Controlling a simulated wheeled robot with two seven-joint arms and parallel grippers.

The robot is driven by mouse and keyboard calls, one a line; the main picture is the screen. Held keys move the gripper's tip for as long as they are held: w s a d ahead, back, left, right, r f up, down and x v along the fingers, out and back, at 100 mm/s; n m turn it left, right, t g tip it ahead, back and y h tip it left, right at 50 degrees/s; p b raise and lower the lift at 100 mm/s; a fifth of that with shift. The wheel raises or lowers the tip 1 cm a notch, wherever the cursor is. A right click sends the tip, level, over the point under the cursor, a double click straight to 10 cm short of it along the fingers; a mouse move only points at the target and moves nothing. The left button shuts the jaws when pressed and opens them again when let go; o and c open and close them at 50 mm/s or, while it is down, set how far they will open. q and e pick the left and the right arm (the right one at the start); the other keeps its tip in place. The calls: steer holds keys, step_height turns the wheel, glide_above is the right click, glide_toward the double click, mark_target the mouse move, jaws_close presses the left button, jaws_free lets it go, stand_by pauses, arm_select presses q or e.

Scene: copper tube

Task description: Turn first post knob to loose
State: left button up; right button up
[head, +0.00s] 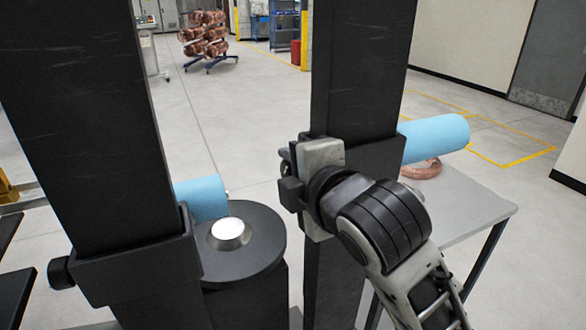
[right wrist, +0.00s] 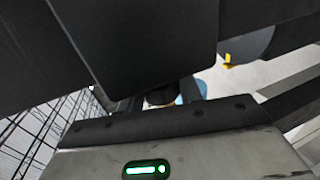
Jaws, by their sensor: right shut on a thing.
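Two tall black posts stand ahead, a left post (head: 85,120) and a right post (head: 360,70). Each has a black collar, and a light blue roll sticks out beside each. A round black knob (head: 61,272) shows on the left side of the left post's collar. My right gripper (head: 289,178) is at the left side of the right post's collar (head: 375,160), shut on the knob there. That knob is mostly hidden by the gripper; a dark round part of it (right wrist: 160,97) shows in the right wrist view. My left gripper is not in view.
A black round plate with a white-topped hub (head: 230,231) stands between the posts. A grey table (head: 465,205) with a copper coil (head: 422,170) is behind the right post. A rack of copper coils (head: 204,38) stands far back. The floor between is open.

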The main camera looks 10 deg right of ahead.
steer(key=shift+g+h, duration=0.3)
steer(key=shift+g, duration=0.4)
steer(key=o, duration=1)
